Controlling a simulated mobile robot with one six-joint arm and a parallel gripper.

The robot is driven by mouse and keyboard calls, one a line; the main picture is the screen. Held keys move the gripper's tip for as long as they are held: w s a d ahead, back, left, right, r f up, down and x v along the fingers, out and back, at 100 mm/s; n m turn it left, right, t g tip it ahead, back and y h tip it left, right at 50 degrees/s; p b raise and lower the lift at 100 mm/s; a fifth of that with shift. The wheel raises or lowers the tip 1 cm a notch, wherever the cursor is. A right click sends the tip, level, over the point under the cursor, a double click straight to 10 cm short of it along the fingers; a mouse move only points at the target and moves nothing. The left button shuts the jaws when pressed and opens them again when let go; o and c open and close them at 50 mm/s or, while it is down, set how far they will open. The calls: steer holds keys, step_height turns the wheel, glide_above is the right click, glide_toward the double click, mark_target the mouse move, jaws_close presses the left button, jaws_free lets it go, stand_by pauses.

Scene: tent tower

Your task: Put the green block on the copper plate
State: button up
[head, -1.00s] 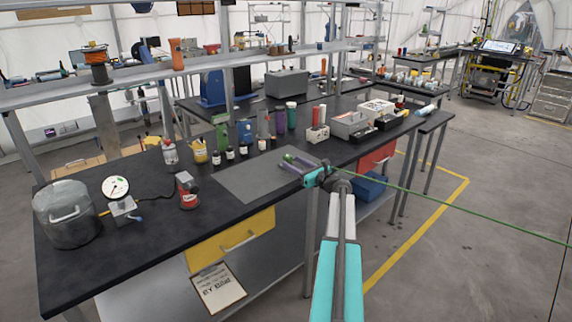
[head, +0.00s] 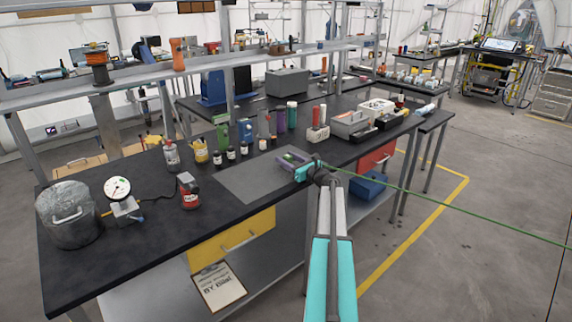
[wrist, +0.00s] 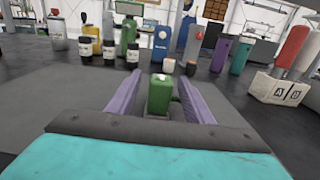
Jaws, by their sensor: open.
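A small green block (wrist: 160,94) with a pale spot on top stands upright between the two purple fingers in the wrist view. My gripper (wrist: 157,82) is open, one finger on each side of the block, with a visible gap beside it. In the head view, my gripper (head: 288,160) is low over the grey mat on the bench. I cannot make out a copper plate in either view.
The grey mat (head: 245,185) lies on the black bench. A white holder (wrist: 277,90) with red cylinders is at the right. A metal pot (head: 68,216) stands far left.

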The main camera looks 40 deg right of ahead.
mark_target(287, 156)
steer(key=shift+c, duration=0.2)
jaws_close()
steer(key=shift+r, duration=0.15)
steer(key=shift+r+b, duration=0.4)
steer(key=shift+r, duration=0.95)
steer(key=shift+s+a+r, duration=0.1)
steer(key=shift+r, duration=0.25)
steer(key=s+a+b, duration=0.1)
steer(key=s+a, duration=0.2)
steer(key=s+a+r, duration=0.1)
steer(key=s+a, duration=0.3)
steer(key=s+a+b, duration=0.1)
steer(key=s+a, duration=0.3)
steer(key=shift+a+r+b, duration=0.1)
steer(key=shift+r+b, duration=0.1)
steer(key=shift+b, duration=0.1)
